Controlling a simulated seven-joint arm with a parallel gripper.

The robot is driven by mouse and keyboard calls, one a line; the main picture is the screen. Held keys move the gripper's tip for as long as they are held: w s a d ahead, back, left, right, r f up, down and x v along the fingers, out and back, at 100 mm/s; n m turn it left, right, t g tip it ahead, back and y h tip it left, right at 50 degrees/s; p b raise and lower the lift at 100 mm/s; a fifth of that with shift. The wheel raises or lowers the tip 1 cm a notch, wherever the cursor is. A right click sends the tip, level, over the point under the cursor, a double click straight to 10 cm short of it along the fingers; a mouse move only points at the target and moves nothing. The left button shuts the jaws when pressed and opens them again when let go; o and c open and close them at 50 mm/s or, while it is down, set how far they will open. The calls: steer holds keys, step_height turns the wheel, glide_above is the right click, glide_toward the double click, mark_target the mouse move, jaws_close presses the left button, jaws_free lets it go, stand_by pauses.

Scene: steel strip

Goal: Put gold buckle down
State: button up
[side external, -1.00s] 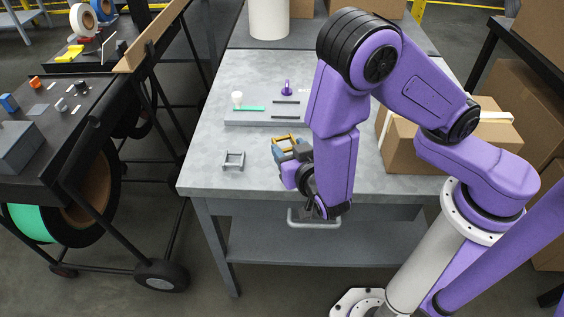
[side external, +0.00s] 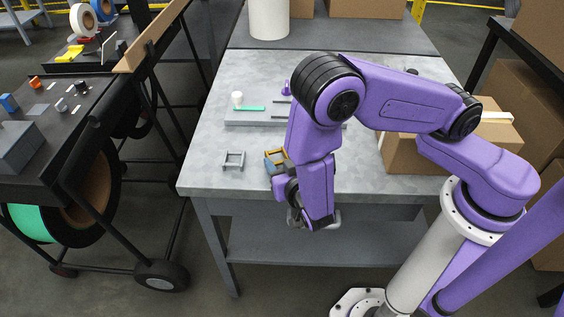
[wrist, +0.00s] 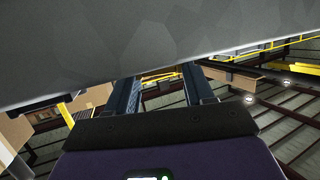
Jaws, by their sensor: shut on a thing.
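The gold buckle (side external: 277,154) is a small open frame in the side external view. My gripper (side external: 273,162) is shut on it, low over the front part of the steel table (side external: 215,181). I cannot tell whether the buckle touches the tabletop. The arm hides part of my gripper. In the wrist view my gripper (wrist: 160,84) has its two fingers on either side of a small yellow bit, which may be the buckle.
A grey buckle (side external: 233,159) stands on the table just left of my gripper. Behind is a raised grey plate (side external: 243,122) with a green strip (side external: 250,108) and a white knob (side external: 238,98). A cardboard box (side external: 408,148) sits at the right. The table's front-left corner is clear.

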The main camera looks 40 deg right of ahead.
steer(key=shift+f, duration=0.1)
steer(key=o, duration=1)
steer(key=shift+o, duration=0.2)
